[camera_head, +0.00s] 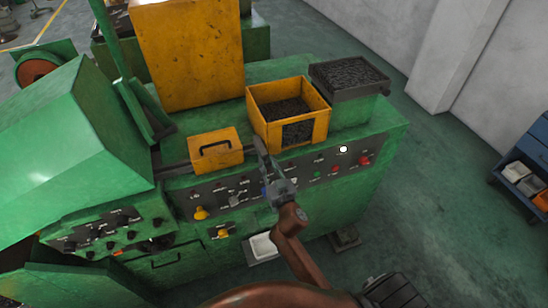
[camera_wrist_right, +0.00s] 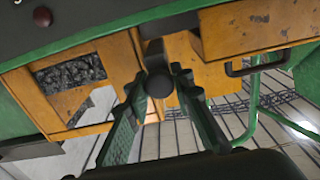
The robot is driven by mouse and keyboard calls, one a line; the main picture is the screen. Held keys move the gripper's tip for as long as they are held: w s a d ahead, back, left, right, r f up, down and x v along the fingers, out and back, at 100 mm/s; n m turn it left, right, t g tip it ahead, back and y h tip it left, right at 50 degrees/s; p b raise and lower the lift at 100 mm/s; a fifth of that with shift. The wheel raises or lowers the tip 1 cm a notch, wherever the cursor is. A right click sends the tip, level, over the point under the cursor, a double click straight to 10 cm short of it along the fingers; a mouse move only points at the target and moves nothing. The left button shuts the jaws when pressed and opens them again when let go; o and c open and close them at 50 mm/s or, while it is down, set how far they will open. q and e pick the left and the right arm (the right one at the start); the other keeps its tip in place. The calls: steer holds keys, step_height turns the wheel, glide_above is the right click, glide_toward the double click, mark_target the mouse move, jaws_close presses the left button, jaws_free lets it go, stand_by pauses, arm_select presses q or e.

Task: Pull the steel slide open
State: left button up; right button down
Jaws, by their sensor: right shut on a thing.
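My right gripper (camera_head: 262,148) reaches up to the front of the green machine, between a yellow box with a black handle (camera_head: 215,150) and an open yellow bin (camera_head: 290,113). In the right wrist view my right gripper (camera_wrist_right: 158,92) has its fingers on either side of a black round knob (camera_wrist_right: 157,78) and is shut on it. A grey steel strip (camera_head: 172,170) shows at the left of the yellow box. My gripper covers the knob in the head view, and I cannot tell how far the slide is out. My left gripper is not in view.
The yellow bin and a grey tray (camera_head: 348,76) hold dark small parts. A control panel (camera_head: 230,190) with buttons lies below my gripper. A white tray (camera_head: 262,247) sits low at the front. The floor at the right is clear up to a blue rack (camera_head: 530,150).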

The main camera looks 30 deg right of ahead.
steer(key=shift+s+a, duration=0.1)
steer(key=shift+s, duration=0.35)
steer(key=shift+f, duration=0.15)
steer(key=c, duration=2.1)
jaws_free()
steer(key=shift+s, duration=0.1)
steer(key=o, duration=0.4)
steer(key=shift+s, duration=0.2)
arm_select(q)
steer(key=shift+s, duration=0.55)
arm_select(e)
steer(key=shift+w, duration=0.1)
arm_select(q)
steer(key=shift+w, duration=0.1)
arm_select(e)
steer(key=s, duration=0.4)
steer(key=s+a, duration=0.1)
steer(key=s, duration=0.3)
steer(key=s+a, duration=0.1)
steer(key=s, duration=0.2)
steer(key=shift+s, duration=0.4)
